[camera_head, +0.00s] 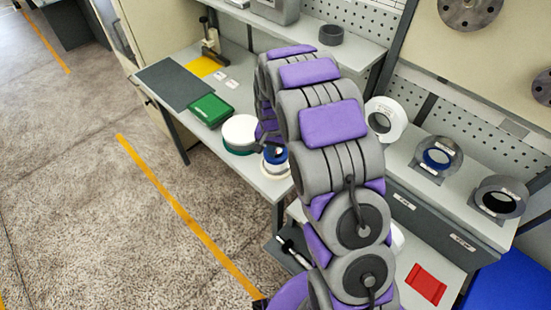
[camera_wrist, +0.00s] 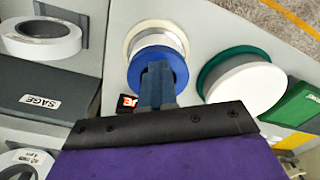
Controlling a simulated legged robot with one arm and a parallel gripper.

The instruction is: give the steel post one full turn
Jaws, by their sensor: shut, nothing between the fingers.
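My gripper (camera_wrist: 158,66) is shut, its fingers pressed together with nothing between them. It overlaps the face of a blue-topped spindle in the wrist view, its tips in front of the blue disc (camera_wrist: 152,80). Behind the blue disc are a grey, metallic-looking band (camera_wrist: 170,40) and a white flange (camera_wrist: 131,38). I cannot tell whether the fingertips touch the spindle. In the head view the blue part (camera_head: 268,155) stands at the bench's right side, partly behind my arm. No separate steel post shows clearly; the fingers may hide it.
A white and green round spindle (camera_wrist: 242,92) stands close beside the blue one. A green box (camera_head: 211,110) and a dark mat (camera_head: 175,84) lie further left on the bench. Ring holders (camera_head: 436,158) stand on the grey drawer unit (camera_head: 420,215) at right.

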